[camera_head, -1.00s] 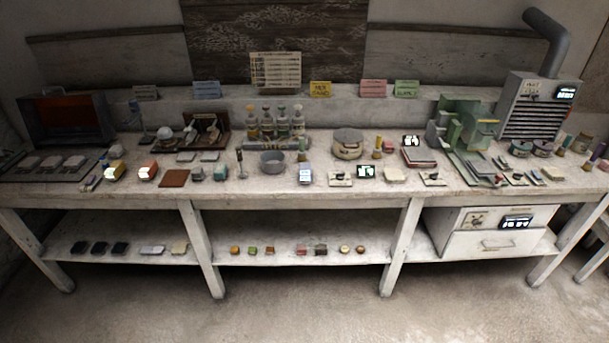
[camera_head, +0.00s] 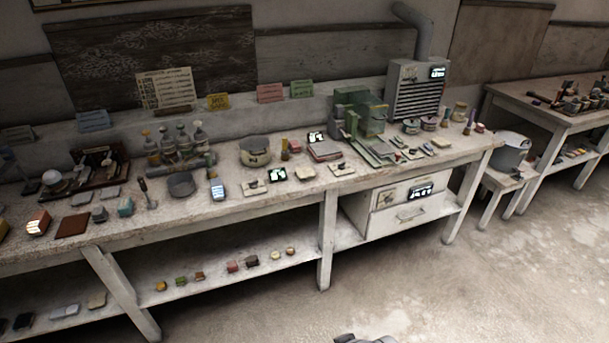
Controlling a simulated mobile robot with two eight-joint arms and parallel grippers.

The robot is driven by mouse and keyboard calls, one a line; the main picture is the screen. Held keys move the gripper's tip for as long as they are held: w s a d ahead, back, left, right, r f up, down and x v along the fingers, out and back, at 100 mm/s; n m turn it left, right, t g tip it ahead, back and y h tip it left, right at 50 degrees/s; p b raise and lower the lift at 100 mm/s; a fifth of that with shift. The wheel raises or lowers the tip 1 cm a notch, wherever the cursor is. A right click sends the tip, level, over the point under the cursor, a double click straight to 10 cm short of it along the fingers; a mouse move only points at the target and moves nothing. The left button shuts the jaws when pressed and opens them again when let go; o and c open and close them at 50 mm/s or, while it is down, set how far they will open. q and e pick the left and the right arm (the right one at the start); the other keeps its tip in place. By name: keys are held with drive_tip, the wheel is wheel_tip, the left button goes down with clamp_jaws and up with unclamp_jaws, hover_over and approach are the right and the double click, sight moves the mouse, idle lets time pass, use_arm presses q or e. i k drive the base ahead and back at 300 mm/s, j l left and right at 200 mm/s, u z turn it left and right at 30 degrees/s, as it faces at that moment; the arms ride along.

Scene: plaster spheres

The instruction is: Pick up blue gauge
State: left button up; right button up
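No gauge can be made out for certain at this size. A small upright blue-grey device with a pale lit face (camera_head: 217,189) stands near the front edge of the long workbench (camera_head: 250,210), right of a grey round bowl (camera_head: 181,185). It may be the blue gauge; I cannot tell.
Small instruments, dark-screened displays and a lidded pot (camera_head: 255,151) crowd the benchtop. A vented cabinet (camera_head: 417,95) stands at its back right. A drawer unit (camera_head: 405,205) is beneath. A stool with a pot (camera_head: 511,148) and second table (camera_head: 560,115) are right. Floor in front is open.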

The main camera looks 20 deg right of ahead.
sight(216, 184)
drive_tip(key=i+j+u, duration=0.25)
drive_tip(key=i, duration=0.5)
drive_tip(key=i+j+u, duration=0.2)
drive_tip(key=i, duration=0.6)
drive_tip(key=l, duration=0.1)
